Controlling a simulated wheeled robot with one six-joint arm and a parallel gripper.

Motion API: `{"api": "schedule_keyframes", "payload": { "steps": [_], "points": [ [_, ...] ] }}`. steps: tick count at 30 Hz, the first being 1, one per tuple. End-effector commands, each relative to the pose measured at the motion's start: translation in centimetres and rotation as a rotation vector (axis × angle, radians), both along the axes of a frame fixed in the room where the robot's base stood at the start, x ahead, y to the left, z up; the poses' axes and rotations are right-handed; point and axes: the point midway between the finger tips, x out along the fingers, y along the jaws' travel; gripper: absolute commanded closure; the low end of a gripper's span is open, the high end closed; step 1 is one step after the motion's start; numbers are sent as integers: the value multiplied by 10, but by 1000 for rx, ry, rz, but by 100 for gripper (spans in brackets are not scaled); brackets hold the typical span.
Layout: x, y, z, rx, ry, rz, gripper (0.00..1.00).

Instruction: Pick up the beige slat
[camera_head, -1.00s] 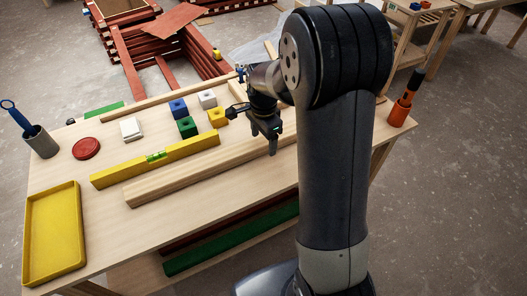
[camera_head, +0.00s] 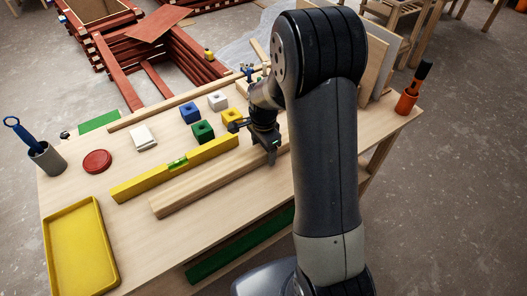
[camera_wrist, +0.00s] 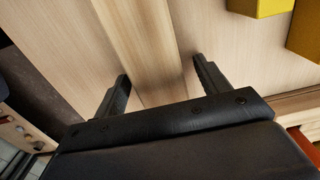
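The beige slat (camera_head: 205,187) is a long light-wood batten lying on the workbench in front of the yellow level. It runs from lower left up toward my gripper, and my arm hides its right end. My gripper (camera_head: 271,162) points down at the slat's right part. In the wrist view, the slat (camera_wrist: 152,45) passes between the two fingers of my gripper (camera_wrist: 160,80). The fingers are apart, one on each side, with gaps to the slat's edges. Whether they reach below its top face I cannot tell. Another light-wood batten (camera_head: 160,110) lies along the back.
The yellow level (camera_head: 145,181) lies just behind the slat. Blue (camera_head: 190,113), green (camera_head: 203,132), white and yellow blocks stand farther back. A yellow tray (camera_head: 112,262), red disc (camera_head: 97,161) and grey cup (camera_head: 46,158) are at left. An orange holder (camera_head: 405,103) stands at right.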

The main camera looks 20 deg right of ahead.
Motion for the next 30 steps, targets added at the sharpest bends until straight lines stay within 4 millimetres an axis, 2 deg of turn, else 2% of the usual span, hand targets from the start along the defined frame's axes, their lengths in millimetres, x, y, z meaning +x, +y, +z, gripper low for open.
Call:
{"api": "schedule_keyframes", "payload": {
  "steps": [2, 26, 30],
  "points": [
    [0, 0, 0, 0, 0, 0, 33],
    [0, 0, 0, 0, 0, 0, 99],
    [1, 0, 1, 0, -2, 0, 100]
  ]
}}
